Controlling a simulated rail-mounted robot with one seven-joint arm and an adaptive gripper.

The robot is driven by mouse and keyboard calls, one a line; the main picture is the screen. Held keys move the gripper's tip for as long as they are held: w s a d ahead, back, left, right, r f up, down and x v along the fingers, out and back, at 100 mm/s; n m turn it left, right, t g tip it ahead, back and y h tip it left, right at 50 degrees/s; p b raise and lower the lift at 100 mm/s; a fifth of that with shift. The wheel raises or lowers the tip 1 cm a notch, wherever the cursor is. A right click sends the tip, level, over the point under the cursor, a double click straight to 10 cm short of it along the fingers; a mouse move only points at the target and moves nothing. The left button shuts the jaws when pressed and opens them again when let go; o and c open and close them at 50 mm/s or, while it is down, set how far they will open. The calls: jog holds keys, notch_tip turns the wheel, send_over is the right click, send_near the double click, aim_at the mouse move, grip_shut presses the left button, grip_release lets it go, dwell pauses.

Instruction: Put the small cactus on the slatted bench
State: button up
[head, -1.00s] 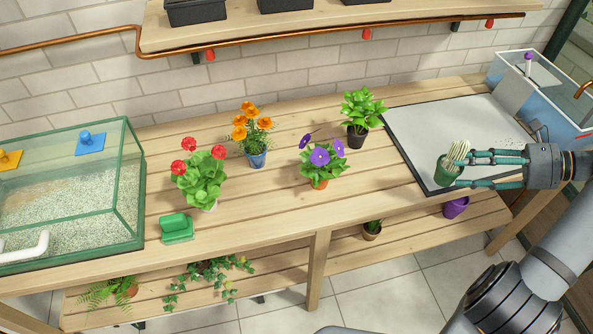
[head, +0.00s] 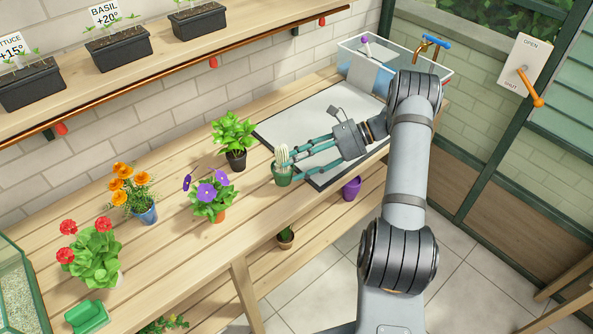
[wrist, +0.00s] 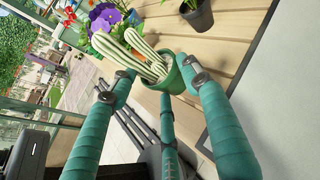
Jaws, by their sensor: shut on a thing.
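The small cactus (head: 283,153) is pale and ribbed, in a green pot (head: 282,177). My gripper (head: 288,168) has teal fingers and is shut on the pot from the right in the head view. The cactus is roughly upright there, in front of the grey mat's left edge. I cannot tell how far the pot is above the surface. The slatted bench (head: 165,258) is light wood planks.
On the bench stand a leafy plant (head: 235,140), a purple flower (head: 210,195), an orange flower (head: 135,195) and a red flower (head: 92,255). A grey mat (head: 325,110) lies at the right, with a clear basin (head: 365,70) behind. Bare planks lie left of the cactus.

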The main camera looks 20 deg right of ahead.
jog(key=shift+f+p, duration=0.3)
jog(key=shift+f, duration=1.55)
jog(key=shift+f, duration=0.25)
jog(key=o, duration=1.6)
jog(key=shift+r, duration=0.1)
jog(key=shift+o, duration=0.2)
jog(key=shift+r, duration=0.2)
jog(key=shift+d, duration=0.4)
jog(key=b+v, duration=0.3)
jog(key=v, duration=0.8)
